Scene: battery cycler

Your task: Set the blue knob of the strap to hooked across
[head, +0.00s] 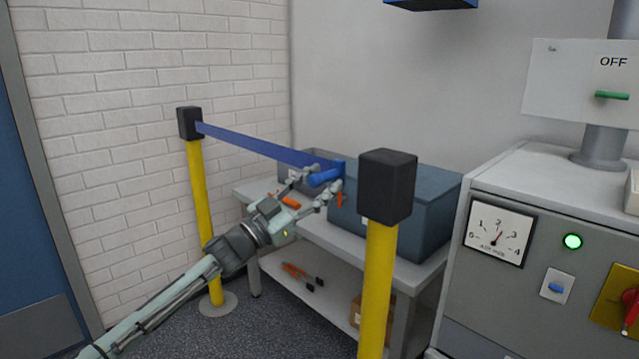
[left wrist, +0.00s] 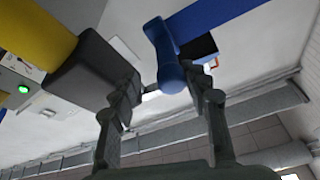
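A dark blue strap (head: 255,144) runs from the black head (head: 189,123) of the left yellow post toward the right post's black head (head: 388,186). The blue knob (head: 324,178) is at the strap's free end, a little left of the right head in the head view. My left gripper (head: 322,186) has its fingers on either side of the knob and looks shut on it. In the left wrist view the knob (left wrist: 166,58) sits between the two fingertips, with the strap (left wrist: 215,18) behind it. Contact is partly hidden. My right gripper is not in view.
A grey table (head: 262,196) with a blue-grey bin (head: 428,205) and orange-handled tools stands behind the posts. More tools (head: 302,276) lie on its lower shelf. A grey cabinet (head: 500,295) with a gauge and switches is at right. A brick wall is at left.

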